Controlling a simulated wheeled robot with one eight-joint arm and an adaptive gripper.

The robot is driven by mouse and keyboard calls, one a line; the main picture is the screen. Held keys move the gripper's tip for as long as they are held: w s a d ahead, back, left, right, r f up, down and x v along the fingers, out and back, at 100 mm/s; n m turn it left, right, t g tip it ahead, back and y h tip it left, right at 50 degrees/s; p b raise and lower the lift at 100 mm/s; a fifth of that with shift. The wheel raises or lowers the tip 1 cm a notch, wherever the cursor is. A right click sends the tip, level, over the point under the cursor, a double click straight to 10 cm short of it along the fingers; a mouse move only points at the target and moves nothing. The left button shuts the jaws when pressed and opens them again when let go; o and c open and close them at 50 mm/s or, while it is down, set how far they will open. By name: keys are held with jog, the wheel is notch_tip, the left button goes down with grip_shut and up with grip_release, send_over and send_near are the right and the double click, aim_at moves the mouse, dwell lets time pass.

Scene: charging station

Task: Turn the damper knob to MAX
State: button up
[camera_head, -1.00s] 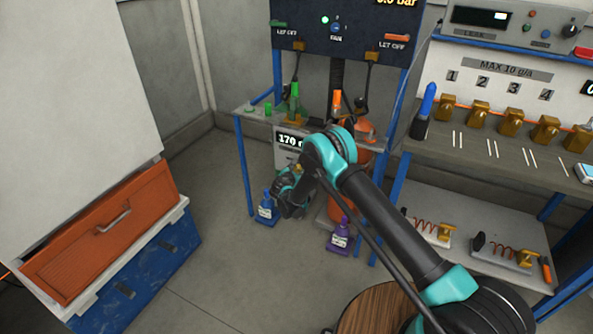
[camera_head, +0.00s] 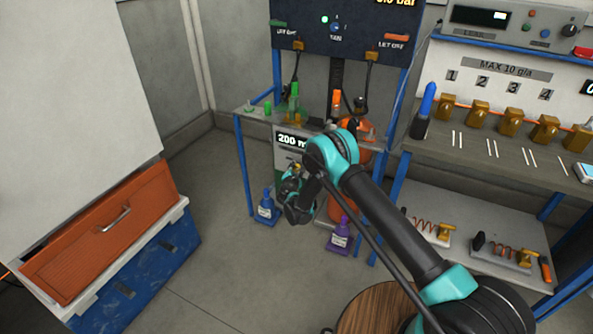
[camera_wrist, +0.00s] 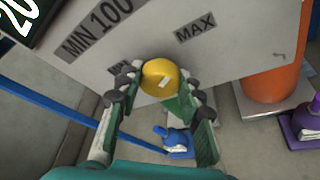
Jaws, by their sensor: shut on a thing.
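The yellow damper knob (camera_wrist: 160,72) with a white mark is on the front of a light grey panel (camera_wrist: 240,50) in the wrist view. A MAX label (camera_wrist: 195,28) is up and right of it, and a smaller MIN label (camera_wrist: 122,67) is at its left. My gripper (camera_wrist: 157,85) is shut on the knob, one finger on each side. In the head view my gripper (camera_head: 292,185) is at the panel, below a display (camera_head: 292,140) showing 200; its fingertips are hard to make out there.
A blue bottle (camera_head: 266,208) and a purple bottle (camera_head: 340,236) stand on the floor near the panel. An orange cylinder (camera_wrist: 275,85) is right of it. A blue table leg (camera_head: 243,165) is at the left. Open floor lies left of my arm.

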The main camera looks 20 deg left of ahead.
jog(key=o, duration=1.2)
jog(key=shift+c, duration=0.2)
jog(key=shift+s, duration=0.15)
jog(key=v, duration=0.7)
jog(key=shift+s+d, duration=0.1)
jog(key=shift+s, duration=0.1)
